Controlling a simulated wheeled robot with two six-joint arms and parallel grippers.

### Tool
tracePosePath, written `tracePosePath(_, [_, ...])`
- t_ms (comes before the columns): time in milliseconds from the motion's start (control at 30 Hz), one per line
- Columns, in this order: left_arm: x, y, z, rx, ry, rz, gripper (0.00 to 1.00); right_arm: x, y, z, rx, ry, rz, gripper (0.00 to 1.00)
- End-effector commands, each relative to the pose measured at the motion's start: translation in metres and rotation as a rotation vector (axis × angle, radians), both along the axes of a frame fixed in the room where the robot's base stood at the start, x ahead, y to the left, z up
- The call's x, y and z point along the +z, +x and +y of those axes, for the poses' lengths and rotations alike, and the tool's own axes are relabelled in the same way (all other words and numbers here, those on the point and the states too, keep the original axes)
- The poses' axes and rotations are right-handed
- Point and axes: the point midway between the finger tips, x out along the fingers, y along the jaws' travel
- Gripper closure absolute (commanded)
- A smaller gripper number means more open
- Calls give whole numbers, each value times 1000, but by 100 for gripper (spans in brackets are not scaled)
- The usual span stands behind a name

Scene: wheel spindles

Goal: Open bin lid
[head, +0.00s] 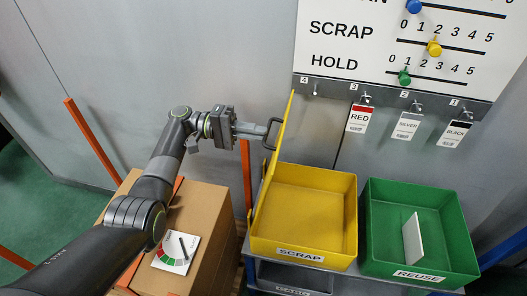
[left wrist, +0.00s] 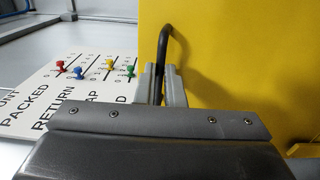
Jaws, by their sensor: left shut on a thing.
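The yellow bin (head: 304,209) labelled SCRAP stands on the cart with its inside open to view and empty. Its yellow lid (head: 278,145) stands up steeply along the bin's left side, seen nearly edge-on. In the left wrist view the lid (left wrist: 235,60) fills the right side as a flat yellow face. My left gripper (head: 262,131) is shut on the lid's black handle (head: 272,132). In the left wrist view the fingers (left wrist: 164,84) close around the lower part of the handle (left wrist: 164,48). My right gripper is not in view.
A green REUSE bin (head: 380,240) with a white plate (head: 412,240) stands right of the yellow bin. Cardboard boxes (head: 205,215) lie beneath my left arm. A board with colored pegs (head: 400,50) and hanging tags (head: 357,119) is on the wall behind.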

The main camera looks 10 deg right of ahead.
Motion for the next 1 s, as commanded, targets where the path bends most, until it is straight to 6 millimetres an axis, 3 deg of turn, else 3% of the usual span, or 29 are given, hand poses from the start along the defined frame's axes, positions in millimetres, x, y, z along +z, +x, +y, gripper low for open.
tracePosePath(33, [-10, 4, 8, 3, -27, 11, 100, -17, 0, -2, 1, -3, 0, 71])
tracePosePath(100, [-11, 8, 18, 3, -67, 26, 100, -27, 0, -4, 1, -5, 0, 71])
tracePosePath(400, [-13, 19, 51, 2, -120, 44, 100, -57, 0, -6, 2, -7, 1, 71])
tracePosePath(1000, [-17, 23, 64, 1, -113, 51, 100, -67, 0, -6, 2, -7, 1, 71])
